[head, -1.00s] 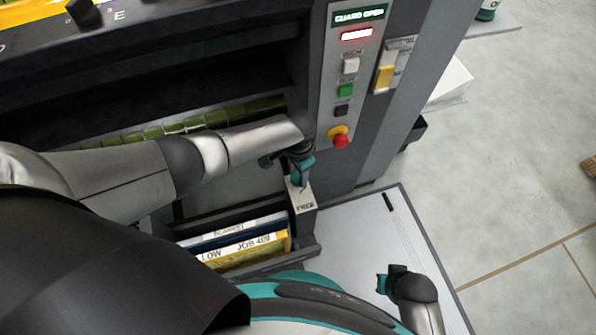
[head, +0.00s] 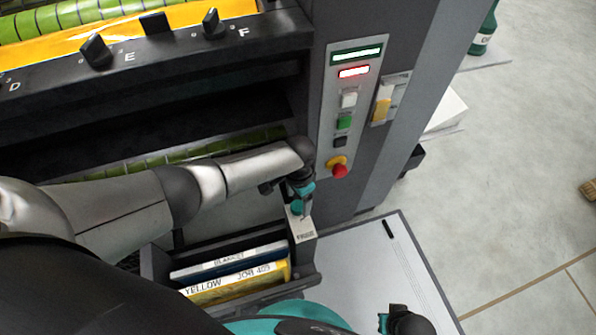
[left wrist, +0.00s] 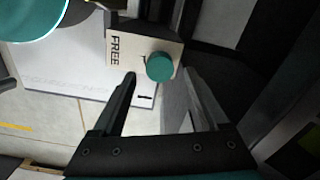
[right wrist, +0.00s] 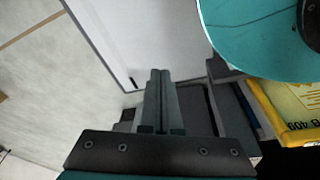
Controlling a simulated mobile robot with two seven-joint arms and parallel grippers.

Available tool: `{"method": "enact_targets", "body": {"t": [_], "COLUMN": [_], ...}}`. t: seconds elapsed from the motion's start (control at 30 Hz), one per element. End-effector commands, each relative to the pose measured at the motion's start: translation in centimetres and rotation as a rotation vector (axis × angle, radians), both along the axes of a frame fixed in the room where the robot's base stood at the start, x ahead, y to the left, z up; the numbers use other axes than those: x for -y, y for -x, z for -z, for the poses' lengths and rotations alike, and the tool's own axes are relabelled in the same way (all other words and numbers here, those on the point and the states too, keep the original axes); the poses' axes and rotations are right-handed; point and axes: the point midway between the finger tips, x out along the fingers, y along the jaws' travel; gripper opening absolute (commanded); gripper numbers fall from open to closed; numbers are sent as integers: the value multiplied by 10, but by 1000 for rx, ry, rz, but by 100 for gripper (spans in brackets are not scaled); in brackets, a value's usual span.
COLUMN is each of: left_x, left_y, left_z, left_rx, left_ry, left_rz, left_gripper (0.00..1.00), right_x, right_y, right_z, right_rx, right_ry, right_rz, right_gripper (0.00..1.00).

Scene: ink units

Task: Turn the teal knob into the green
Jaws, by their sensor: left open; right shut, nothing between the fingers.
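The teal knob (left wrist: 160,66) sits on a pale box face marked FREE (left wrist: 116,50) in the left wrist view. A short dark mark shows at the knob's left edge; I see no green zone beside it. In the head view the knob (head: 297,207) is partly hidden by my left gripper (head: 304,202). My left gripper (left wrist: 160,76) is open, with its fingertips on either side of the knob in the picture; I cannot tell if they touch it. My right gripper (head: 396,318) is shut and empty, low over the white board; its closed fingers (right wrist: 160,75) show in the right wrist view.
A control panel (head: 348,115) with buttons and a red stop button (head: 339,171) stands above the knob box. A white board (head: 370,270) lies to the right. Black knobs (head: 97,52) line the upper console.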

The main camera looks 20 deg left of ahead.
Motion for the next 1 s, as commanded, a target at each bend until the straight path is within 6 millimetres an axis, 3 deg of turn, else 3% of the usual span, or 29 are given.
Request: {"method": "enact_targets", "body": {"t": [0.5,1.0], "left_x": [0,-1], "left_y": [0,0], "left_z": [-40,-80], "left_rx": [0,0], "left_ry": [0,-1], "left_rz": [-1,0], "left_gripper": [77,77], "right_x": [27,58], "right_y": [34,76], "right_z": [29,39], "right_rx": [-4,-7], "right_ry": [25,52], "right_rz": [-3,-2], "right_gripper": [0,0]}}
